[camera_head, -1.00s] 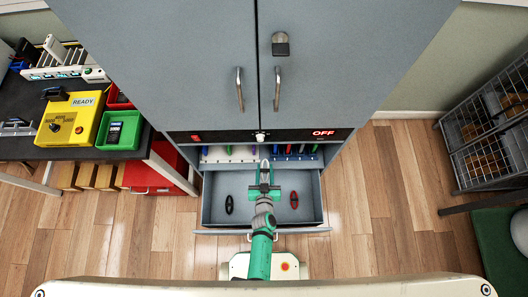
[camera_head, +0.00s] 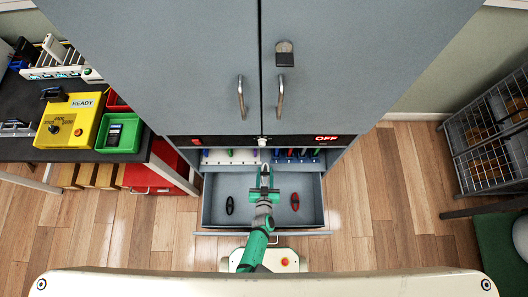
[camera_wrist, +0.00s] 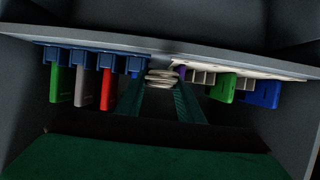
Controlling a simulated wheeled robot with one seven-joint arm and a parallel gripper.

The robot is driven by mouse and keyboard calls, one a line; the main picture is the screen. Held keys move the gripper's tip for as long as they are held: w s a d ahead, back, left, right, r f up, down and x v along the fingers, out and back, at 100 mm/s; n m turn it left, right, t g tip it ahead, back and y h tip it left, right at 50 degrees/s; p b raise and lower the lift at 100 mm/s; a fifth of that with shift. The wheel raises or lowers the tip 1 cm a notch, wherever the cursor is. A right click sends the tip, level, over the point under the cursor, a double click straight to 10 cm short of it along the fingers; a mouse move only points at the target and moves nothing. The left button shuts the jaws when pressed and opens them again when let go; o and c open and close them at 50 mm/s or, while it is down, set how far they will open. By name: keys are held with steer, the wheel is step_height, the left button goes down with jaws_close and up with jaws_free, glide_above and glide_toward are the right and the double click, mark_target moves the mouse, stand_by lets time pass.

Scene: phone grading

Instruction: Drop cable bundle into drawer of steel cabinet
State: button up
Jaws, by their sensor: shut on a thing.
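The steel cabinet (camera_head: 175,60) stands ahead with both doors shut. Its bottom drawer (camera_head: 320,205) is pulled open. Inside lie a black cable bundle (camera_head: 230,205) at left and a red one (camera_head: 295,201) at right, well apart. My gripper (camera_head: 264,176) is over the back middle of the drawer. In the wrist view it (camera_wrist: 160,88) is shut on a pale coiled cable bundle (camera_wrist: 162,76), held between the green fingertips. The bundle's height above the drawer floor is hard to tell.
Above the drawer's back, a pale rack (camera_head: 225,157) and a blue rack (camera_head: 295,157) hold coloured phones. A bench at left carries a yellow tester (camera_head: 70,122) and a green tray (camera_head: 119,134). Wire cages (camera_head: 490,130) stand at right. The drawer's middle floor looks clear.

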steer(key=shift+w+a+f, duration=0.1)
steer(key=shift+a+f, duration=0.2)
steer(key=shift+f, duration=0.1)
steer(key=o, duration=1.1)
steer(key=shift+o, duration=0.2)
steer(key=shift+d, duration=0.2)
steer(key=shift+s+a+r, duration=0.2)
steer(key=shift+s+a, duration=0.05)
steer(key=shift+s, duration=0.45)
steer(key=v, duration=0.9)
steer(key=shift+s+d+r, duration=0.15)
steer(key=shift+s+d, duration=0.05)
steer(key=shift+s, duration=0.1)
